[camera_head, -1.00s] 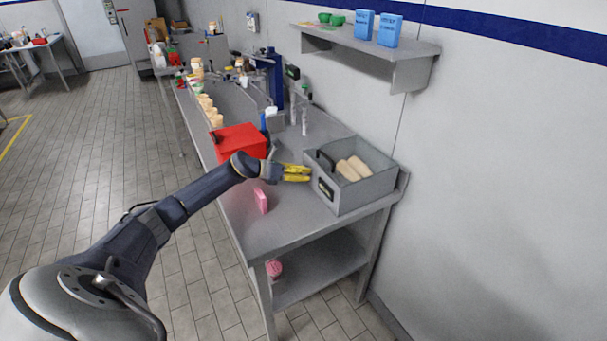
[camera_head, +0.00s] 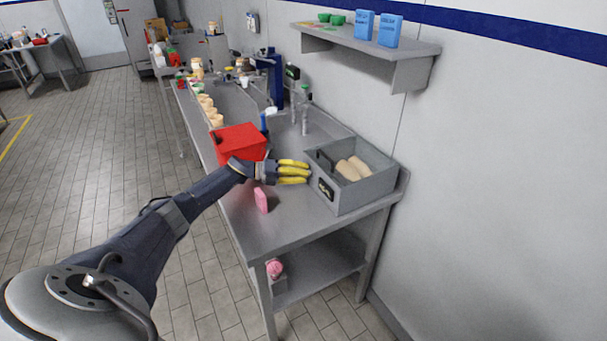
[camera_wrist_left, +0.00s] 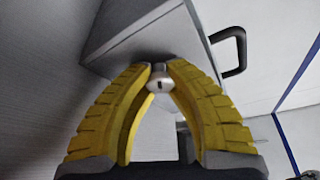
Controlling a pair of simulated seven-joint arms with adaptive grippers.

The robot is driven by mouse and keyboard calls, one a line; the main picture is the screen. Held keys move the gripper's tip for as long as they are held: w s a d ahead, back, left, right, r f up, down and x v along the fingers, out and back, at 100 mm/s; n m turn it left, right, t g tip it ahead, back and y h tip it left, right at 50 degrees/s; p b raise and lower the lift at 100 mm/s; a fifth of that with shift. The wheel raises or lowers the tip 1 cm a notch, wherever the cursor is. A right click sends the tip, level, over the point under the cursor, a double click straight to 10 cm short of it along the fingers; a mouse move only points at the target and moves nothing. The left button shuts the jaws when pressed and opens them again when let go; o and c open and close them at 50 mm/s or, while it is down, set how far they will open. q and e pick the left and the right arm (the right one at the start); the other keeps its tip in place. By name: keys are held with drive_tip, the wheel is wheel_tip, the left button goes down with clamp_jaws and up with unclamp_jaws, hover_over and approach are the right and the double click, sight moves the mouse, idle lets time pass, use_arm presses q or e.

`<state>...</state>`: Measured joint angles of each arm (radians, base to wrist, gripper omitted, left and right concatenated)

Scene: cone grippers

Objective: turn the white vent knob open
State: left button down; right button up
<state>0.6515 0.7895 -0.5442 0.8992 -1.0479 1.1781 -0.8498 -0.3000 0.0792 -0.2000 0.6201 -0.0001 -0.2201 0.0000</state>
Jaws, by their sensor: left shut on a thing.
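The white vent knob (camera_wrist_left: 160,82) shows in the left wrist view as a small pale round knob with a dark slot, at the side of a grey box. My left gripper (camera_wrist_left: 160,68) has its yellow ribbed fingers closed around it, their tips on both sides of the knob. In the head view my left gripper (camera_head: 307,172) reaches the left side of the grey box (camera_head: 350,201), and the knob cannot be made out there. My right gripper is in neither view.
The box has a black handle (camera_head: 325,162) and holds tan rolls (camera_head: 348,169). A red box (camera_head: 240,143) stands close behind my left wrist, and a pink block (camera_head: 261,200) stands in front of it. The bench front (camera_head: 290,228) is clear. A shelf (camera_head: 370,43) hangs above.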

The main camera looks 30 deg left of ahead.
use_arm(q)
drive_tip(key=n, duration=0.1)
drive_tip(key=n+h, duration=0.1)
drive_tip(key=n+t+h, duration=0.1)
drive_tip(key=n, duration=0.1)
drive_tip(key=shift+w+a+r, duration=0.2)
drive_tip(key=shift+a+r, duration=0.1)
drive_tip(key=shift+n, duration=0.4)
drive_tip(key=c, duration=1.4)
unclamp_jaws()
drive_tip(key=shift+f, duration=0.1)
drive_tip(key=shift+c, duration=0.2)
drive_tip(key=o, duration=0.3)
drive_tip(key=shift+s+d+f, duration=0.1)
drive_tip(key=shift+d+f, duration=0.05)
drive_tip(key=shift+f, duration=0.05)
